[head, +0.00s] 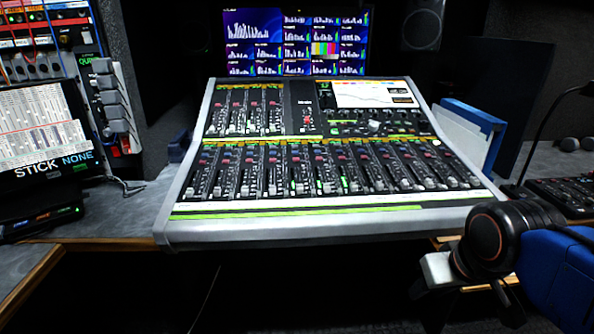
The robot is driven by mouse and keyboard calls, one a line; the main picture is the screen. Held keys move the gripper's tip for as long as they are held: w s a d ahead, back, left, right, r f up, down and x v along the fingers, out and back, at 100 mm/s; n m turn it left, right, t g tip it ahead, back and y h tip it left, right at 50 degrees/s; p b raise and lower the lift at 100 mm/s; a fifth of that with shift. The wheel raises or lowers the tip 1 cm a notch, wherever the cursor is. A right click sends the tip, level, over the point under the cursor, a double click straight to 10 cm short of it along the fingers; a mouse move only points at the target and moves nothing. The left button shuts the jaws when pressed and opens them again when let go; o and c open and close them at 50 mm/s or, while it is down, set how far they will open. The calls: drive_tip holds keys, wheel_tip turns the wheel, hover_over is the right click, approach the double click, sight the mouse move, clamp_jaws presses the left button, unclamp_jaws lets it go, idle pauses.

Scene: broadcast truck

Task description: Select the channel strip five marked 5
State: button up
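The mixing console (300,232) stands ahead in the middle, with a long front bank of channel strips and a shorter bank at the upper left. In the front bank, the fifth strip from the left (297,170) has dark faders and small coloured buttons. The strip numbers are too small to read, so I cannot confirm which one is marked 5. My gripper (440,275) is at the lower right, below and in front of the console's right corner, apart from the strips. Its fingers are not clearly shown, and I see nothing held.
A monitor with level meters (296,42) stands behind the console. A blue-and-white binder-like object (470,135) is at its right, with a dark control panel (565,193) beyond. A screen (42,130) and patch rack (45,35) are at left. Space above the console is clear.

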drive_tip(key=shift+c, duration=0.7)
clamp_jaws()
idle(1.0)
